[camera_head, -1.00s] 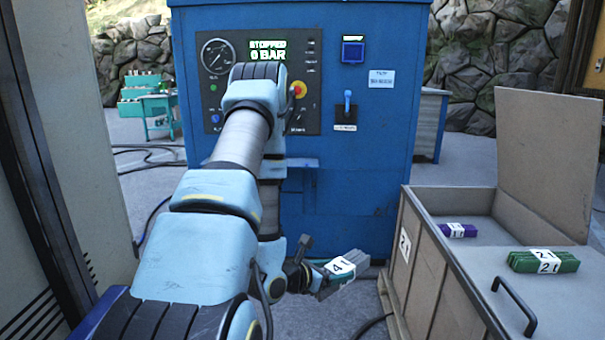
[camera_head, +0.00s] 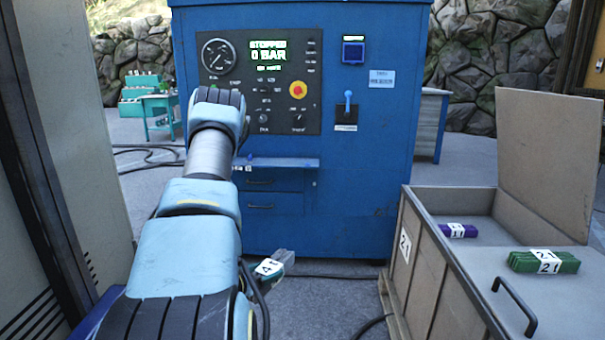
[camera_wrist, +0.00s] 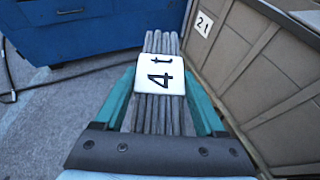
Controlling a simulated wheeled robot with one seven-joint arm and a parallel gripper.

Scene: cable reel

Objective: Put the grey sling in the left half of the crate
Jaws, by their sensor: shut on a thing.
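The grey sling (camera_wrist: 165,112) is a bundle of grey strips with a white "4 t" label. My gripper (camera_wrist: 160,76) is shut on it in the wrist view, with a teal finger on each side.
A purple sling (camera_head: 458,231) lies inside the crate. A green sling (camera_head: 543,261) lies on a grey surface at the crate's right, near a black handle (camera_head: 514,305). A brown panel (camera_head: 545,160) stands upright behind.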

